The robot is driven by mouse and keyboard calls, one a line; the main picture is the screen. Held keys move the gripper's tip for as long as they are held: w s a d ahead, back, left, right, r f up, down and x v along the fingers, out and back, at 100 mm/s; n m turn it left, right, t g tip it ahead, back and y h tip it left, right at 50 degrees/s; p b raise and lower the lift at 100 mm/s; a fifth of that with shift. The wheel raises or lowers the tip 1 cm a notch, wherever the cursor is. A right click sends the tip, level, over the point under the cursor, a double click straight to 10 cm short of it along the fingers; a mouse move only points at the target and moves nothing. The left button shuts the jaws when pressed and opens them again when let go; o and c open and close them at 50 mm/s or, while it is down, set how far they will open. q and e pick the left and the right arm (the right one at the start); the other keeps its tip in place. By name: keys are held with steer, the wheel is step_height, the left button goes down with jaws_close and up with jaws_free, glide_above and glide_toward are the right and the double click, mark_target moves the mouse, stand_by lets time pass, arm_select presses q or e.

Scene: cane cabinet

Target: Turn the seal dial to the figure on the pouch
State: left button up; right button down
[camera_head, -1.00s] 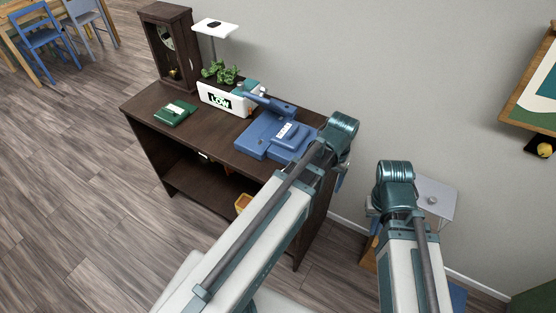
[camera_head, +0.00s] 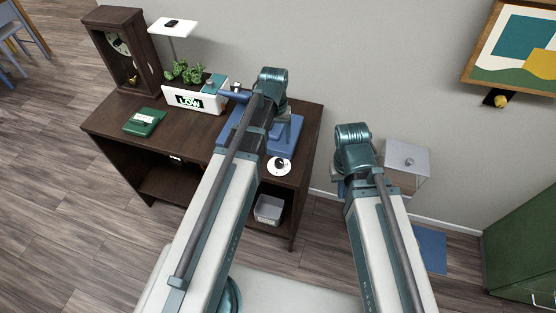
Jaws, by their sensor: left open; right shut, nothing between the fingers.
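The blue sealer (camera_head: 294,131) stands on the dark cabinet, largely covered by my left arm. A white round dial with a dark centre (camera_head: 280,166) shows at the cabinet's front right; its setting is too small to read. No pouch can be made out for sure; a pale-labelled piece seen earlier on the sealer is now hidden. My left gripper (camera_head: 281,119) is open over the sealer, its fingers mostly hidden behind the wrist. My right gripper (camera_head: 342,187) is shut and empty, right of the cabinet, also mostly hidden by its wrist.
The cabinet top (camera_head: 184,136) also bears a clock (camera_head: 122,47), a white box marked LOW (camera_head: 187,101) with plants, a green labelled item (camera_head: 144,121) and a white stand (camera_head: 172,27). A grey bin (camera_head: 269,209) sits below. A pale box (camera_head: 405,160) stands right.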

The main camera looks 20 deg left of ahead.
mark_target(279, 161)
arm_select(q)
steer(key=f+b, duration=1.2)
steer(key=f, duration=0.1)
steer(key=shift+d, duration=0.3)
steer(key=shift+r, duration=0.1)
steer(key=shift+c, duration=0.3)
jaws_close()
